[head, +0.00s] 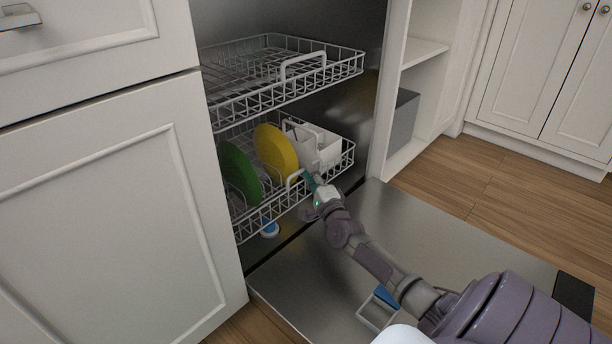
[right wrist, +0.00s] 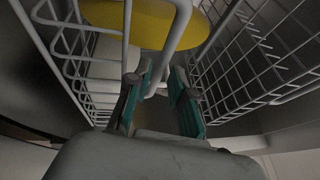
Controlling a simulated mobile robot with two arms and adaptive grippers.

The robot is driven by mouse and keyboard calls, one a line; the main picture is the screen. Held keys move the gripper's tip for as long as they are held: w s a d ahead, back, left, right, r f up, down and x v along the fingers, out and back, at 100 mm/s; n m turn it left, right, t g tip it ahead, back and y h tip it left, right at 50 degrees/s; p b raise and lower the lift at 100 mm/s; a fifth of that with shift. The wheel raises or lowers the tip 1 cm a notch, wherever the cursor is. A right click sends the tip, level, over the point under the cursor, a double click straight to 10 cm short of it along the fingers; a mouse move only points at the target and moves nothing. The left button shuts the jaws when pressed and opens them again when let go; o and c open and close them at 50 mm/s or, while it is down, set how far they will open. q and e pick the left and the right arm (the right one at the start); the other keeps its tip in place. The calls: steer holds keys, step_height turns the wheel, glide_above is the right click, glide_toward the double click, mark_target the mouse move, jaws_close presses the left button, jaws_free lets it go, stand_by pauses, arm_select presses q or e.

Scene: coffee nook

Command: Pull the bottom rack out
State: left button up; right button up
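The white wire bottom rack (head: 262,215) is inside the open dishwasher, below the upper rack. It holds a green plate, a yellow plate and a pale basket. A raised handle loop stands on its front edge. My right gripper (head: 309,182) is at this handle. In the right wrist view its teal fingers (right wrist: 160,85) are spread apart, with the white handle bar (right wrist: 178,30) running down between them. I cannot tell whether they touch it. My left gripper is not in view.
The upper rack (head: 235,108) sits above, also inside. The lowered metal door (head: 355,225) lies flat in front, with a blue item (head: 386,296) on it. A blue and white round item (head: 270,230) is under the rack front. A cabinet door (head: 110,220) borders the left.

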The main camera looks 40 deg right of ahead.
steer(key=shift+b+x, duration=0.55)
steer(key=shift+x, duration=1.1)
jaws_close()
